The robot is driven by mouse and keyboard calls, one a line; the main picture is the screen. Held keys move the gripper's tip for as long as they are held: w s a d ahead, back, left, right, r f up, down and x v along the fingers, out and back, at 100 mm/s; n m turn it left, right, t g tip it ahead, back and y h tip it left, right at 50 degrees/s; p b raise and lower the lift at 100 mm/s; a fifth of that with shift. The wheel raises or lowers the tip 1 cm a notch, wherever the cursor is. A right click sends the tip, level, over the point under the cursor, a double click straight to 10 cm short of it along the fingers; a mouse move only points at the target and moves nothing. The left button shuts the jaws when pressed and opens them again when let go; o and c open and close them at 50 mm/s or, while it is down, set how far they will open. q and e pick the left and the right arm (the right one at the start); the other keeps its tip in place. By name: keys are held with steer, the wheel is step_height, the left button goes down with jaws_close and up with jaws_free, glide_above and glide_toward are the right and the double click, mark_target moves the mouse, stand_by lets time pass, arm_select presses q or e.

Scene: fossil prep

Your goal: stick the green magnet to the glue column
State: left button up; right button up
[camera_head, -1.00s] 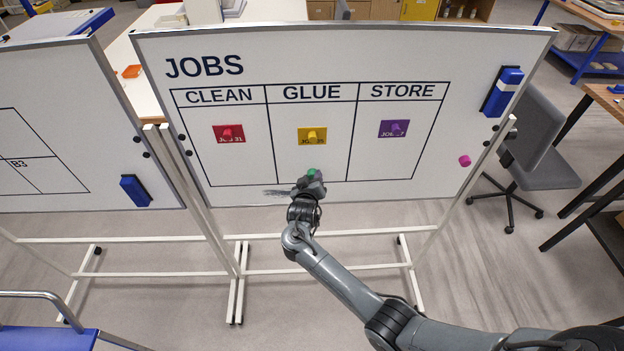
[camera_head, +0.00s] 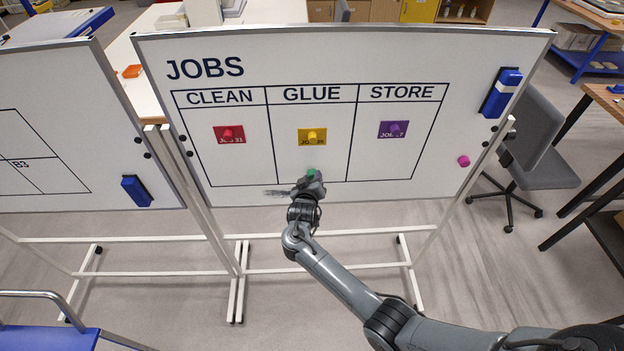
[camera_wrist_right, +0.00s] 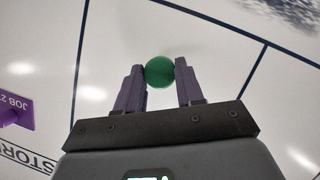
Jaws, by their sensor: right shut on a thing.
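The green magnet (camera_head: 311,173) is at the lower part of the glue column (camera_head: 329,162), just above the table's bottom line. My right gripper (camera_wrist_right: 160,75) is shut on the green magnet (camera_wrist_right: 160,72), which sits between its two purple-grey fingers. Whether the magnet touches the board cannot be told. The glue column holds a yellow card with a yellow magnet (camera_head: 312,135) above my gripper. My left gripper is not in view.
The whiteboard (camera_head: 230,45) also holds a red magnet (camera_head: 228,133) under CLEAN, a purple magnet (camera_head: 396,129) under STORE and a loose pink magnet (camera_head: 463,161) at right. A blue eraser (camera_head: 502,92) is at upper right. A dark smudge (camera_head: 277,192) lies left of my gripper.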

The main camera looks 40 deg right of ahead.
steer(key=o, duration=0.4)
steer(key=shift+c, duration=0.6)
steer(key=shift+w, duration=0.1)
steer(key=shift+w+d+b, duration=0.45)
steer(key=shift+w+b, duration=0.05)
steer(key=o, duration=0.8)
